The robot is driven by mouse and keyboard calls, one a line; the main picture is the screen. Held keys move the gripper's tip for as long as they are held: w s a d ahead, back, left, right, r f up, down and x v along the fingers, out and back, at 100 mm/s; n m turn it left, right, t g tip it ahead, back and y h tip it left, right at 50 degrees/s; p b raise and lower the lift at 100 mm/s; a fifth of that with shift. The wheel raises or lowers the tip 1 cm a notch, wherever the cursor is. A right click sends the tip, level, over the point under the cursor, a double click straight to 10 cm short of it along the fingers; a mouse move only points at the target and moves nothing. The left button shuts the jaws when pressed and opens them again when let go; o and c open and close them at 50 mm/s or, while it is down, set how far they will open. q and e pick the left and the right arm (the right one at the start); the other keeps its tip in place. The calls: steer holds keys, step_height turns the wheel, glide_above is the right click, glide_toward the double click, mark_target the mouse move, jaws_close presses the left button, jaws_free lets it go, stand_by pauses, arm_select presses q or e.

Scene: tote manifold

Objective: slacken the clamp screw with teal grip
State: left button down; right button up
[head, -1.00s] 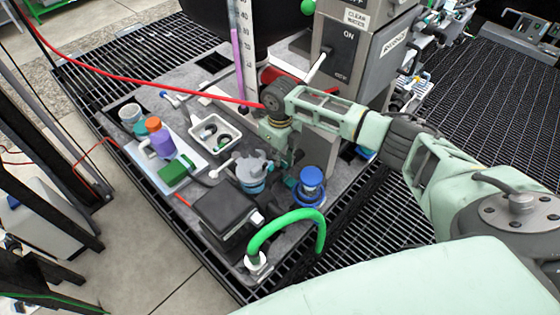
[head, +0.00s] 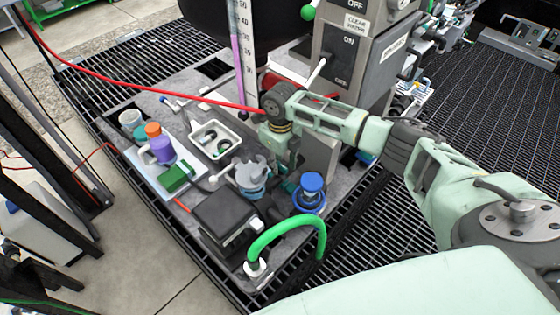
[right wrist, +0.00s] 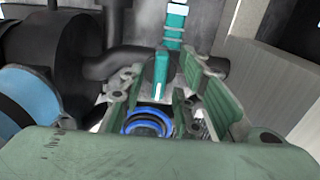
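The clamp screw with the teal grip (right wrist: 162,75) shows in the right wrist view as a teal bar between the fingers of my right gripper (right wrist: 170,88). The fingers stand apart, with a gap visible to the right of the bar; contact on the left side is unclear. A teal banded piece (right wrist: 175,20) lies beyond it in line. In the head view my right gripper (head: 287,172) points down beside the grey clamp fitting (head: 251,175), and my arm hides most of the screw. My left gripper is not in view.
A blue-capped fitting (head: 310,190) stands close to the right of my gripper. A green hose (head: 290,228) arches in front, beside a black box (head: 225,215). A white bin (head: 213,140), a tray with bottles and a red hose (head: 150,92) lie to the left.

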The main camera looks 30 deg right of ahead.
mark_target(280, 164)
steer(key=shift+r, duration=0.1)
step_height(280, 164, up, 12)
stand_by(0.4)
stand_by(0.5)
